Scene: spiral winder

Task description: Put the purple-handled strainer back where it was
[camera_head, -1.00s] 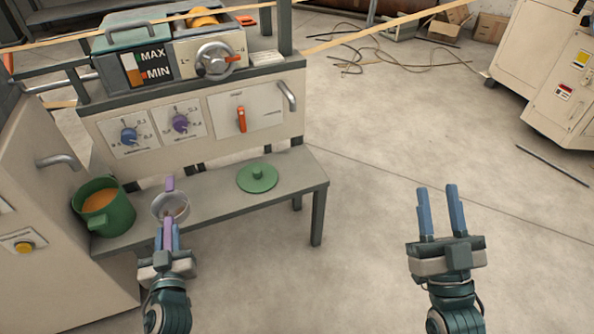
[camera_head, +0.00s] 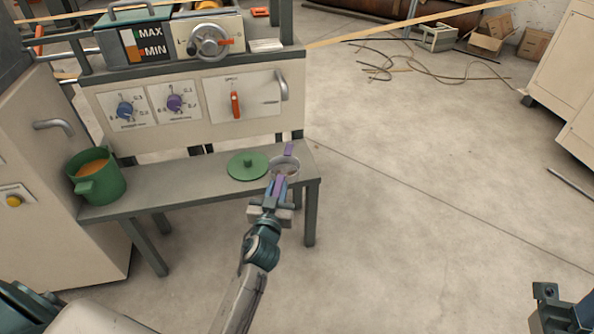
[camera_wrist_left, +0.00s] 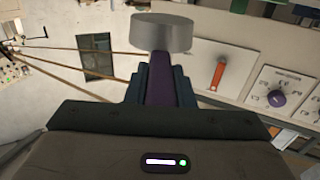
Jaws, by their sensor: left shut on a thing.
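The purple-handled strainer (camera_head: 286,166) is a shallow grey metal bowl with purple handles on two opposite sides. In the head view it is at the right end of the grey bench, just right of the green lid (camera_head: 247,166). My left gripper (camera_head: 277,188) is shut on its near purple handle. In the left wrist view the purple handle (camera_wrist_left: 161,80) lies between the fingers, with the grey bowl (camera_wrist_left: 161,33) beyond. I cannot tell whether the bowl touches the bench. My right gripper (camera_head: 560,300) is only partly in view at the lower right, its fingers unclear.
A green pot (camera_head: 98,178) of orange liquid stands at the left end of the bench (camera_head: 195,189). The panel behind carries a blue knob (camera_head: 125,109), a purple knob (camera_head: 174,103) and an orange-red lever (camera_head: 235,104). The floor right of the bench is clear.

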